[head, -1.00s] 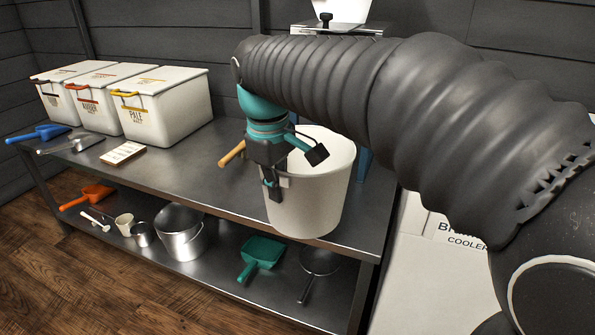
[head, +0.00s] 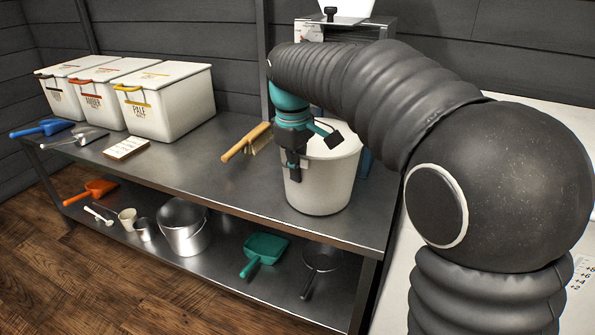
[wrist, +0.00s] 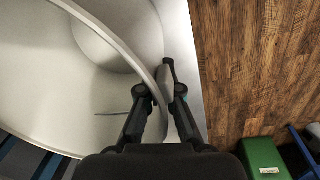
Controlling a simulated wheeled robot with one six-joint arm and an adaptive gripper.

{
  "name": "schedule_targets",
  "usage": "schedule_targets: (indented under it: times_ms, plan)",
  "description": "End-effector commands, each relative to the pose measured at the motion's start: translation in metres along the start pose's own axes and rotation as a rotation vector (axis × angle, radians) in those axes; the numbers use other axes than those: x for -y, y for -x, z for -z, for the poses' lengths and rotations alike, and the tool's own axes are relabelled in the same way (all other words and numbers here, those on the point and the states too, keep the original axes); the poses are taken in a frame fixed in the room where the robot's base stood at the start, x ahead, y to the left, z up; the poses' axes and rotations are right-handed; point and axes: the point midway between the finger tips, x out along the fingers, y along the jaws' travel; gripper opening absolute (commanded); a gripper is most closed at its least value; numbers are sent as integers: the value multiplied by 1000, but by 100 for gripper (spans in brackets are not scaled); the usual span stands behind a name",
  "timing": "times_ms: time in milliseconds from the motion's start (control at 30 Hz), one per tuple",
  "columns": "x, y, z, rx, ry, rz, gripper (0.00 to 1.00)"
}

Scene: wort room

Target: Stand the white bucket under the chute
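The white bucket (head: 322,187) is upright at the right end of the steel table, at or just above its top; I cannot tell whether its base touches. My gripper (head: 297,172) is at the bucket's near-left side, with its fingers on either side of the wall at the rim. The wrist view shows the bucket's inside (wrist: 60,90), empty apart from a thin line that may be its handle, and the rim between my gripper's fingers (wrist: 161,92). The machine with a white hopper (head: 345,10) stands behind my arm. Its chute is hidden.
A wooden-handled brush (head: 247,143) lies left of the bucket. White lidded bins (head: 170,105), scoops and a card (head: 125,148) are farther left on the table (head: 200,165). The lower shelf holds a metal pail (head: 183,230), a green dustpan (head: 263,248) and a pan.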

Motion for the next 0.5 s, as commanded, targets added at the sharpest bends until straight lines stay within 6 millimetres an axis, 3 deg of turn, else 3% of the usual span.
schedule_targets:
  times_ms: [333, 433, 500]
  plan:
    - [0, -2, 0, -1, 0, -1, 0]
    - [0, -2, 0, -1, 0, -1, 27]
    - [0, -2, 0, -1, 0, -1, 31]
